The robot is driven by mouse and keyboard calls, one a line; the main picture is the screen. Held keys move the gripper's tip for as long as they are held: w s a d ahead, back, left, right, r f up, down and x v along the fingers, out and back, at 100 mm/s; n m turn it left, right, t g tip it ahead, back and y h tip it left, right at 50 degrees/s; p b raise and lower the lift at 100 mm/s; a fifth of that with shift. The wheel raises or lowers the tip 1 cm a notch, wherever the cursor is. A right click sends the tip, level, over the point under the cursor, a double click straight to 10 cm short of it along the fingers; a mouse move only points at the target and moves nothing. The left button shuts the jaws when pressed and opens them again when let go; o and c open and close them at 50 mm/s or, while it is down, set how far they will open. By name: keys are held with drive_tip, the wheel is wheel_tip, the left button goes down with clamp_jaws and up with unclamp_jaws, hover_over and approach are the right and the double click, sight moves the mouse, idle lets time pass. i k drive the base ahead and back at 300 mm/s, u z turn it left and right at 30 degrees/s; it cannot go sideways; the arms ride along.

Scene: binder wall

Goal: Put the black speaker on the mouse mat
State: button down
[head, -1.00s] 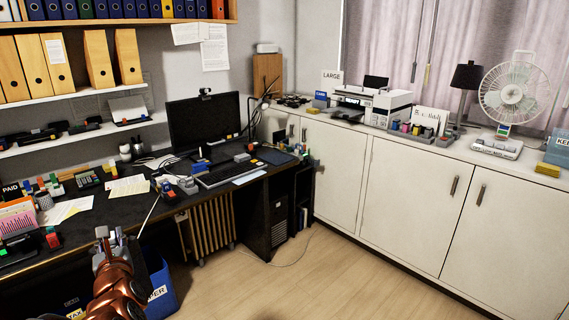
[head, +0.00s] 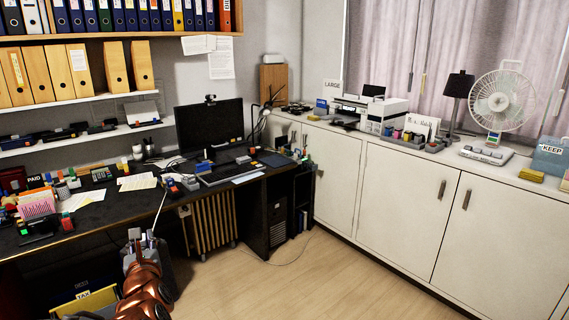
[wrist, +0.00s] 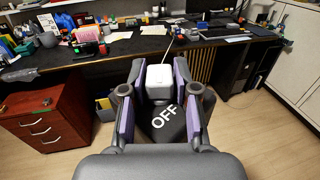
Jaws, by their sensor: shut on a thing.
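My gripper (wrist: 158,86) has its two purple-padded fingers closed on a small box-shaped thing (wrist: 159,76). The side facing the wrist camera looks pale grey; I cannot tell from it whether this is the black speaker. It is held in front of the desk, above the floor. In the head view my gripper (head: 142,238) is small at the lower left, and what it holds is hard to make out. A dark mat (head: 275,158), probably the mouse mat, lies on the desk right of the keyboard (head: 220,173). No other speaker is clear to me.
The desk (head: 105,208) is cluttered at left, with a monitor (head: 209,127) at back. A dark surface lettered OFF (wrist: 166,119) shows between my fingers. The floor (head: 320,280) at right is clear.

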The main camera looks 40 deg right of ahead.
sight(276, 161)
drive_tip(key=z, duration=1.65)
drive_tip(key=i, duration=3.75)
drive_tip(key=u, duration=2.45)
